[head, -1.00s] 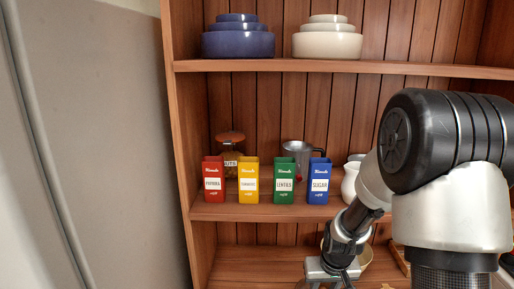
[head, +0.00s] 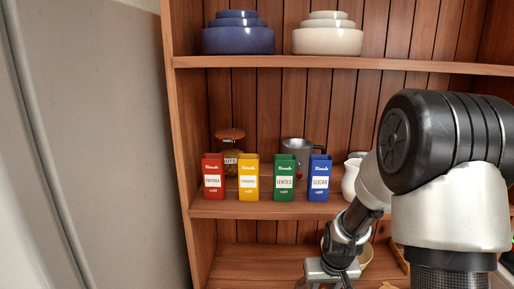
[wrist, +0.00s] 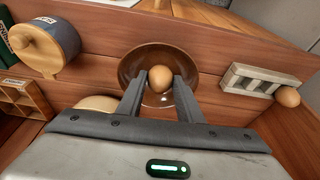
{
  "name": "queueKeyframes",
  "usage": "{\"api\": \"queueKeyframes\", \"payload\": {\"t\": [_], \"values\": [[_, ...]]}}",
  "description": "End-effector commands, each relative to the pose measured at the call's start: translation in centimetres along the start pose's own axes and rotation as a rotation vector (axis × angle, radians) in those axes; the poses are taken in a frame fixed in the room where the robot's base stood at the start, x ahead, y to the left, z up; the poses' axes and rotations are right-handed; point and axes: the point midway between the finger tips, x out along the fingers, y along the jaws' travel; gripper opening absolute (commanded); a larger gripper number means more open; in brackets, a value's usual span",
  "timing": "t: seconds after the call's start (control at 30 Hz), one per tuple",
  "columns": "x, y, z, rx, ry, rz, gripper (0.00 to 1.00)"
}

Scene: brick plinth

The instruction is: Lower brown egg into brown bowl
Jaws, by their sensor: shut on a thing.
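The brown egg (wrist: 160,77) is between the fingertips of my gripper (wrist: 161,84) in the wrist view, and the gripper is shut on it. The brown bowl (wrist: 128,72) is a round, glossy dark-brown bowl directly behind the egg in that view. The egg appears within the bowl's rim outline; I cannot tell whether it touches the bowl. In the head view my gripper's wrist end shows at the bottom edge, and its fingertips and the egg are out of frame.
In the wrist view, a dark pot with a wooden lid (wrist: 35,50) and a wooden rack (wrist: 22,97) are at left. A pale slotted block (wrist: 255,80) and another brown egg (wrist: 288,96) are at right. Colored boxes (head: 249,178) stand on the shelf above.

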Motion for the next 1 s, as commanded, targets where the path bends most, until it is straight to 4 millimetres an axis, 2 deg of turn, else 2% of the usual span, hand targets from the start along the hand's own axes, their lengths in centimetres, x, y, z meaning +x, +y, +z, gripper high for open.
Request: {"api": "queueKeyframes", "payload": {"t": [1.0], "values": [[1.6, 0.0, 0.4, 0.000, 0.000, 0.000, 0.25]]}}
